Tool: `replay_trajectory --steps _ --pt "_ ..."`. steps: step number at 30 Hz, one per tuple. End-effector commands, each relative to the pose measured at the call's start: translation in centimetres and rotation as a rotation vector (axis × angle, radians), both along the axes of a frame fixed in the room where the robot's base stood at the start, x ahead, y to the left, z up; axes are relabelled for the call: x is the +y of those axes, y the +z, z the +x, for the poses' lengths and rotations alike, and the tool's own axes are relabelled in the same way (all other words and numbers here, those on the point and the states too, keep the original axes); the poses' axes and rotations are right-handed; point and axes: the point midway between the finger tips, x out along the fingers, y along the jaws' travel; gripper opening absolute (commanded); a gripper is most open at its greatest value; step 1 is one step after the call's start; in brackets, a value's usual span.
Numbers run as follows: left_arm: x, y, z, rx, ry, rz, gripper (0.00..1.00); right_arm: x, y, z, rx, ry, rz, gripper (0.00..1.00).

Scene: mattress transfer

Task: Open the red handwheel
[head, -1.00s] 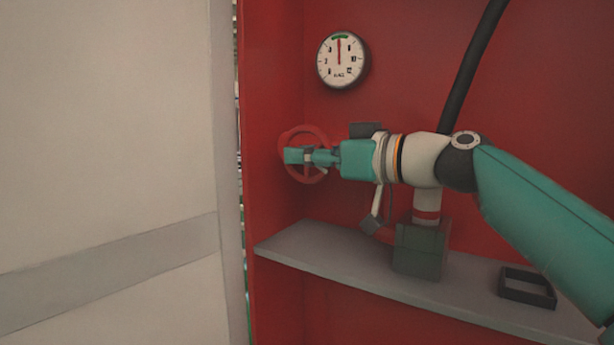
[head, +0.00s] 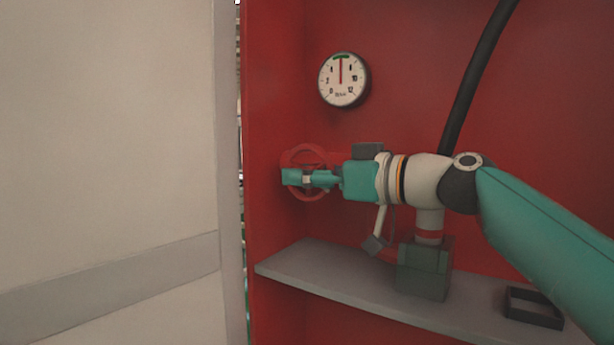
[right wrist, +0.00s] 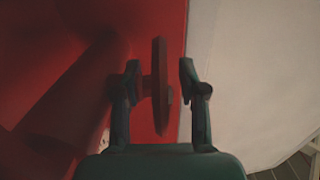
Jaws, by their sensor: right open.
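The red handwheel (head: 305,153) is mounted inside the red cabinet, below the round gauge. My right gripper (head: 292,178) is at the wheel in the head view and covers part of its rim. In the right wrist view the handwheel (right wrist: 160,88) shows edge-on between the two fingers of my right gripper (right wrist: 160,85). The fingers are open, one on each side of the wheel. The left finger is close to the wheel, and a gap shows at the right finger. My left gripper is not in view.
A white gauge (head: 343,80) hangs on the red back wall. A grey shelf (head: 300,268) below carries a dark open tray (head: 533,307) at its right. A black hose (head: 480,75) runs down behind my arm. A pale panel (head: 105,140) fills the left side.

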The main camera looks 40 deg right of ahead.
Motion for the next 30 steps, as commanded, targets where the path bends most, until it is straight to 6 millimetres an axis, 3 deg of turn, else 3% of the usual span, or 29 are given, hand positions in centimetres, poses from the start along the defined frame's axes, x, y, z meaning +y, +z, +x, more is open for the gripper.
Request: replay_trajectory --steps 18,30 --pt "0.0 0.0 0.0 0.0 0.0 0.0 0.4 -2.9 0.1 -6.5 0.003 -0.002 -0.001 0.42" --pt "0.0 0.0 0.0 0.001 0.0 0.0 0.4 -3.0 0.1 -6.9 0.003 0.001 -0.001 0.42"
